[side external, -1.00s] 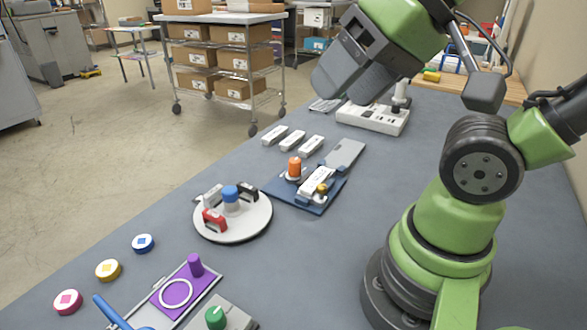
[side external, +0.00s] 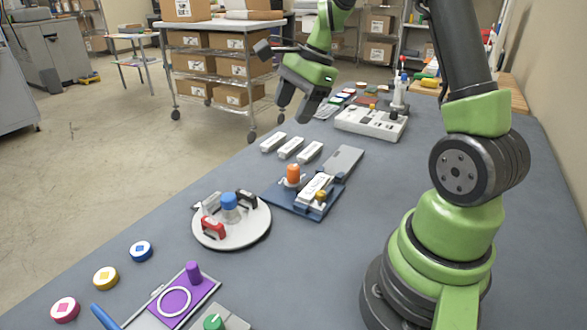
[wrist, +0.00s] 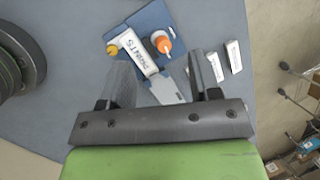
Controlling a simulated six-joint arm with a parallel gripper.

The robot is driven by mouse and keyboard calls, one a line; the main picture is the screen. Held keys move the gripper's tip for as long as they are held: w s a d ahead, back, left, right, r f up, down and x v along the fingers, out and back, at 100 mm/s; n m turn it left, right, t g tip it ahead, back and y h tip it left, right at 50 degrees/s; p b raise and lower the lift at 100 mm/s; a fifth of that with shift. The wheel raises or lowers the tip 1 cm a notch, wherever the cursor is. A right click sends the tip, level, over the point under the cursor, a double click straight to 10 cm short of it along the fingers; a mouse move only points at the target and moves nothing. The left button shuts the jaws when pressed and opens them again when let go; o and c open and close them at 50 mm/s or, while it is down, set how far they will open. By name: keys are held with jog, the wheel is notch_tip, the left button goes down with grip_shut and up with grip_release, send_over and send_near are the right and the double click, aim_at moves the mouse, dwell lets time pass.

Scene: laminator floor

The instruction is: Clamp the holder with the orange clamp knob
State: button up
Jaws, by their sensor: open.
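The orange clamp knob (side external: 293,173) stands upright on a blue base plate (side external: 278,196), beside a white labelled holder (side external: 315,187). A small yellow knob (side external: 321,194) is at the holder's near end. In the wrist view the orange knob (wrist: 162,44) lies beyond my fingertips, right of the labelled holder (wrist: 132,50). My gripper (side external: 296,108) is open and empty, held in the air above and behind the blue plate. In the wrist view my gripper (wrist: 161,68) has its two fingers wide apart. Whether the knob touches the holder is unclear.
Several white blocks (side external: 291,148) lie behind the plate, with a grey flat piece (side external: 343,161) at its right. A round white turntable (side external: 249,233) with small clips stands nearer. A white power-strip-like box (side external: 371,123) is farther back. The table's right middle is clear.

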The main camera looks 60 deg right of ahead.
aim_at(294, 167)
jog(key=d+f+m+y, duration=0.1)
jog(key=d+f+m, duration=0.55)
jog(key=f, duration=0.25)
jog(key=shift+n, duration=0.45)
jog(key=x, duration=0.9)
jog(key=shift+f, duration=0.35)
jog(key=shift+c, duration=0.4)
jog(key=c, duration=0.8)
